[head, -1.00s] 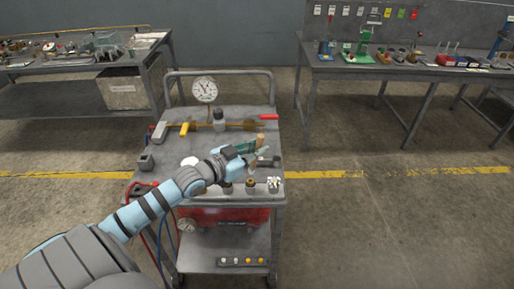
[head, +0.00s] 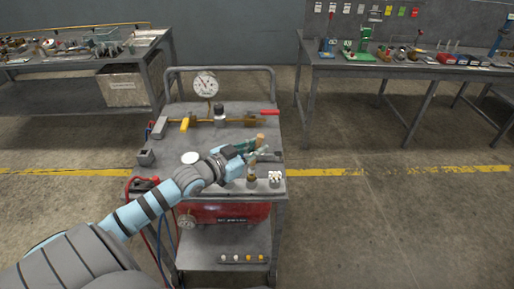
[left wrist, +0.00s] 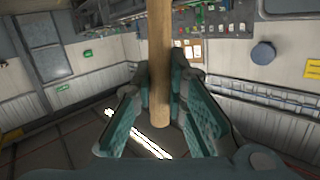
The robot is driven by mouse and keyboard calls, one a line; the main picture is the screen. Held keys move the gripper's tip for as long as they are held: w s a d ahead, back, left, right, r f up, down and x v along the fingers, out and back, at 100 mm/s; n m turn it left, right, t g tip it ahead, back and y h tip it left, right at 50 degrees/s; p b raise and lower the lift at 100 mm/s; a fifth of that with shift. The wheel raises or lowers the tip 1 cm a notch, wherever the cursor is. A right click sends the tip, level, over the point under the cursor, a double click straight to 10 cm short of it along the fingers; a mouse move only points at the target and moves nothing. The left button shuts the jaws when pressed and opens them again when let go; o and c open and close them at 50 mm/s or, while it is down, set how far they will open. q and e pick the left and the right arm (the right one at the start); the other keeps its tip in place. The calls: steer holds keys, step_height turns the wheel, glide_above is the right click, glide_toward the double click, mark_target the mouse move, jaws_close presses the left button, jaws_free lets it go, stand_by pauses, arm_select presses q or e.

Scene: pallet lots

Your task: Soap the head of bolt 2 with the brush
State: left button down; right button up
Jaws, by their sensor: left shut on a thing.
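My left gripper (head: 254,153) is shut on the brush, whose wooden handle (head: 261,138) stands up from the fingers. It is above the right part of the cart top. In the left wrist view the round wooden handle (left wrist: 159,70) runs between the two green finger pads (left wrist: 160,105); no bristles show there. Two small pieces stand near the cart's front edge: a dark one with a brownish top (head: 252,178) and a grey one with white bits on top (head: 275,178). I cannot tell which thing is bolt 2. My right gripper is not in view.
The cart (head: 225,139) carries a dial gauge (head: 205,84), a brass pipe with a yellow handle (head: 185,123) and a red handle (head: 269,112), and a white disc (head: 190,158). Loaded benches stand behind at left (head: 60,65) and right (head: 400,72). The floor at right is clear.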

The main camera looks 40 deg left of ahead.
arm_select(q)
steer(key=shift+f+b, duration=0.6)
steer(key=shift+b, duration=0.05)
stand_by(0.5)
steer(key=shift+s+a, duration=0.25)
steer(key=shift+a, duration=0.05)
stand_by(0.3)
steer(key=shift+w+d, duration=0.25)
steer(key=shift+w, duration=0.05)
steer(key=shift+w+d, duration=0.2)
steer(key=shift+d, duration=0.2)
steer(key=shift+s+a+f, duration=0.1)
steer(key=shift+a, duration=0.05)
